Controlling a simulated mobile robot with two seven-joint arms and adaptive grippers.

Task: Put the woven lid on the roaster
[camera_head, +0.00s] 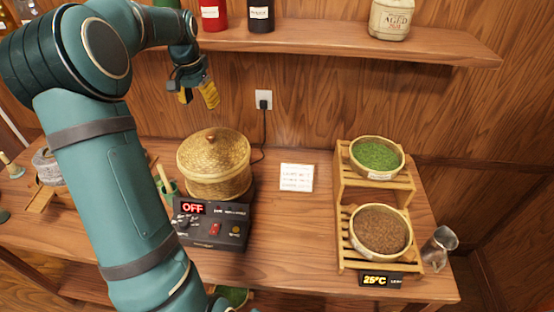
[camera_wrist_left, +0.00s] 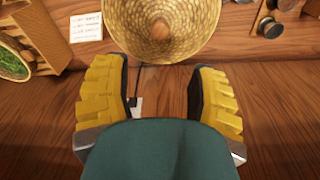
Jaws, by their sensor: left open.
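The woven lid (camera_head: 212,149) sits on top of the woven roaster (camera_head: 220,187), covering its opening; it looks level, though its exact seating at the back is hidden. The lid has a small round knob. The lid also shows in the left wrist view (camera_wrist_left: 162,25) at the top, cut off by the frame edge, with the knob near its middle. My left gripper (camera_head: 198,97) is above and behind the lid, near the wall, apart from it. In the left wrist view its yellow fingers (camera_wrist_left: 160,105) are spread with nothing between them. My right gripper is not in view.
A control box (camera_head: 212,226) showing OFF stands in front of the roaster. A white card (camera_head: 296,177) lies to the right. A wooden rack (camera_head: 346,187) holds two bowls, with a metal cup (camera_head: 438,246) beside it. A shelf (camera_head: 330,38) with containers runs above.

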